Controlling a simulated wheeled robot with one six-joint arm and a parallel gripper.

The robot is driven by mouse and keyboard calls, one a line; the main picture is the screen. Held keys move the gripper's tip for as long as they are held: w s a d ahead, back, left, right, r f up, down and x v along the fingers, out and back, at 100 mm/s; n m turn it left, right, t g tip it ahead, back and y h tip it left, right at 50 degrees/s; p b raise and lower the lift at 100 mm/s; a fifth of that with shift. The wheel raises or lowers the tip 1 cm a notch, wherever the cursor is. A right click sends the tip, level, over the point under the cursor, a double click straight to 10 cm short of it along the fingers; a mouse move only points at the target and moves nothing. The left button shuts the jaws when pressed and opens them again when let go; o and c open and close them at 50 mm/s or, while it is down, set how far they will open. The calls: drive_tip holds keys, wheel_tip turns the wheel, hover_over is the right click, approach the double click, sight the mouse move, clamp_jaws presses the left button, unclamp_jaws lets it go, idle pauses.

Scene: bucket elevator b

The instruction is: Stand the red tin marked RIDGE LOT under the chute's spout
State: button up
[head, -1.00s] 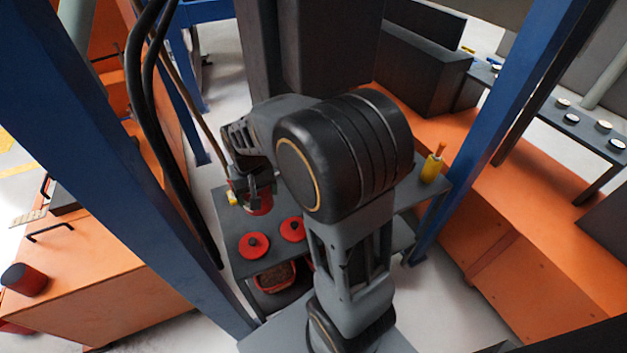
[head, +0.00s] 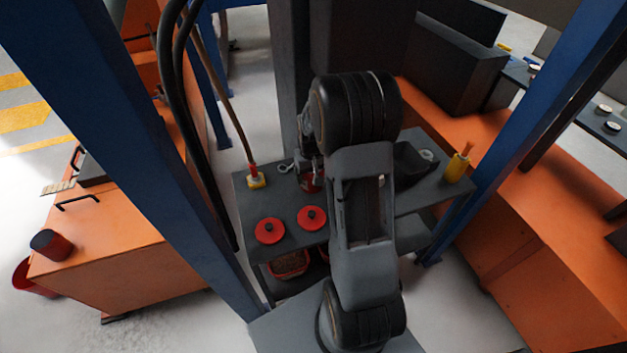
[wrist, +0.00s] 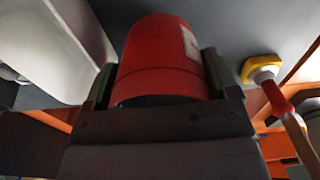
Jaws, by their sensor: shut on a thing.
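My gripper (wrist: 158,92) is shut on a red tin (wrist: 160,55), with one finger on each side of it in the wrist view. A pale label shows at the tin's right edge, but its writing cannot be read. In the head view a small part of the red tin (head: 311,182) shows over the dark table (head: 408,208), mostly hidden by my arm. I cannot tell whether it touches the tabletop. No chute spout can be made out clearly.
Two red lids (head: 269,231) with black knobs lie on the table's front left. A yellow-based brush (head: 257,181) stands at the back left, and a yellow pot (head: 457,168) at the right. Blue posts (head: 130,120) flank the table. A red bin (head: 289,264) sits on the shelf below.

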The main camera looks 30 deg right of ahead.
drive_tip(key=shift+d+f, duration=0.15)
drive_tip(key=shift+f, duration=0.75)
drive_tip(key=shift+d+f, duration=0.1)
drive_tip(key=shift+f, duration=0.8)
drive_tip(key=shift+f+b, duration=0.2)
drive_tip(key=shift+b, duration=0.1)
drive_tip(key=o, duration=1)
